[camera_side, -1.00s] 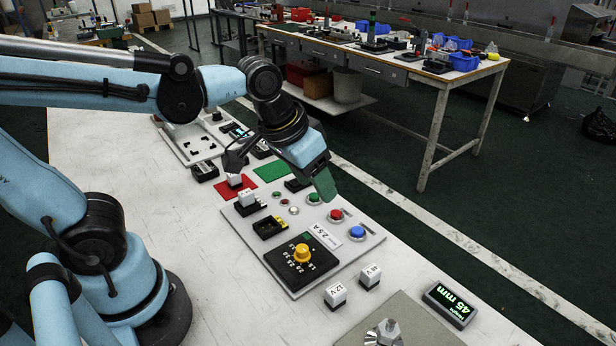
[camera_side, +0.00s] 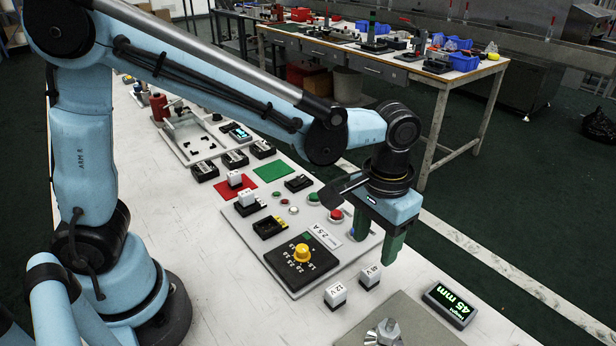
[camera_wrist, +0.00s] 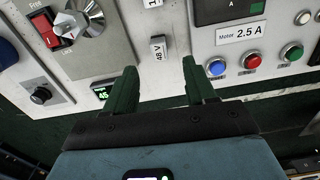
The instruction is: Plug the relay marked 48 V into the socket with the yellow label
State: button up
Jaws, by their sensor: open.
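The 48 V relay (camera_side: 369,277), a white block with a dark base, stands on the bench to the right of the control panel. The black socket with the yellow label (camera_side: 268,228) is on the panel, left of the yellow knob, and looks empty.
The 12 V relay (camera_side: 335,296) stands close beside the 48 V one. The panel (camera_side: 290,287) carries a yellow knob (camera_side: 302,252) and push buttons. A height display (camera_side: 450,305) and a grey plate (camera_side: 418,330) lie to the right.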

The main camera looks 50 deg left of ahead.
aim_at(372, 270)
jog(key=shift+w+d+f, duration=0.1)
jog(key=shift+w+f, duration=0.05)
jog(key=shift+f, duration=3.9)
grip_shut()
jog(key=shift+r, duration=0.1)
